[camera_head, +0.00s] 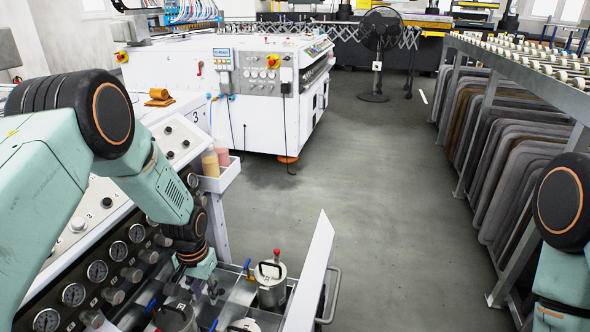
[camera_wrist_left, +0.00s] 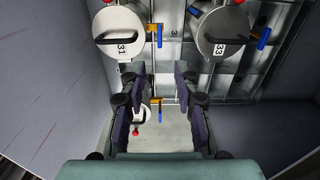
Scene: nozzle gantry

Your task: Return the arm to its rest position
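My left arm reaches in from the left in the head view, bent downward. Its gripper (camera_head: 207,286) is low over a metal tray of lidded pots, beside the gauge panel. In the left wrist view the gripper (camera_wrist_left: 158,92) has its two dark fingers spread apart with nothing between them. Two pots with black handles, the pot marked 31 (camera_wrist_left: 118,30) and the pot marked 33 (camera_wrist_left: 222,30), show beyond the fingertips. Part of another pot with a red knob (camera_wrist_left: 136,128) shows between the fingers. My right arm shows at the right edge, but its gripper is out of view.
The gauge panel (camera_head: 97,270) stands close to my left arm. A lidded pot (camera_head: 270,284) sits in the tray beside a white upright panel (camera_head: 309,275). A rack of grey boards (camera_head: 510,165) lines the right. The grey floor between is clear, with a fan (camera_head: 380,40) behind.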

